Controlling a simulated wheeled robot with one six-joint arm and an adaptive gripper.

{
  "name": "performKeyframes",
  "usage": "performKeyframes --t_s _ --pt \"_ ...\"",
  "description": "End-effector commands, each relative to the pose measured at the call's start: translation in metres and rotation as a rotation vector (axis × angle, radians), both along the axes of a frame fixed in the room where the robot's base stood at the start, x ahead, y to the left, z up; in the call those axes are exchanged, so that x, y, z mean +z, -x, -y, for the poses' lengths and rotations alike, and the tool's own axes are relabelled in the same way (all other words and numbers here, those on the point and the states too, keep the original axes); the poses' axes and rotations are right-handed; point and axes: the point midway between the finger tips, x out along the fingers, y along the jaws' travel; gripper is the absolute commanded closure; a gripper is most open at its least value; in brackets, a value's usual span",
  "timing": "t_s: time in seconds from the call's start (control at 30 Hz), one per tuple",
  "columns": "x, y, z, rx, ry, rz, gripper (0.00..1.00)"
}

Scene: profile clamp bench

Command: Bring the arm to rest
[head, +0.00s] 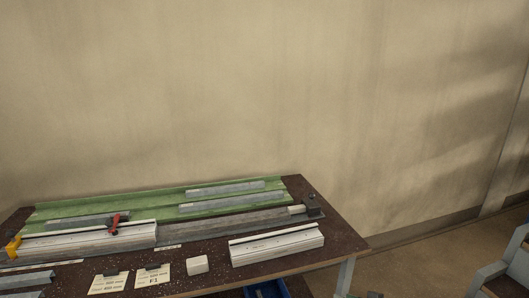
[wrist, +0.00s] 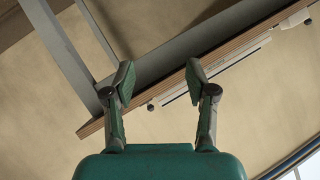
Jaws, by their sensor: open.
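My gripper (wrist: 158,78) shows in the wrist view with its two green-tipped fingers spread wide apart and nothing between them. Behind it in that view is the edge of a wooden board (wrist: 235,52) with grey metal beams beside it. My gripper and arm do not show in the head view. The head view shows the dark bench (head: 340,240) against the wall, and no part of my arm is over it.
The bench carries a green tray (head: 150,203) with grey profiles, a white profile (head: 276,246), a red-handled clamp (head: 114,224), a white block (head: 197,265) and paper cards (head: 152,276). A blue bin (head: 268,289) is below.

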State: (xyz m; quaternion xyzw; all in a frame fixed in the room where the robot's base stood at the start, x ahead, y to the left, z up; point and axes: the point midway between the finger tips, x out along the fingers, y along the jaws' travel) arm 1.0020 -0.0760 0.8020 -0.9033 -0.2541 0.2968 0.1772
Motion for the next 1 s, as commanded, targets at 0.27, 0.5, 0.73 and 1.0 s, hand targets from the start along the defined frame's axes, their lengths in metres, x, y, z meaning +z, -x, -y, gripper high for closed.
performKeyframes --t_s 0.27,0.5,0.73,1.0 --pt "-0.086 0.079 -0.029 -0.156 0.053 -0.048 0.44" --pt "-0.131 0.157 -0.045 -0.275 0.113 -0.060 0.44" --pt "-0.151 0.237 -0.056 -0.369 0.176 -0.049 0.44" --pt "-0.145 0.331 -0.062 -0.452 0.253 -0.005 0.44"
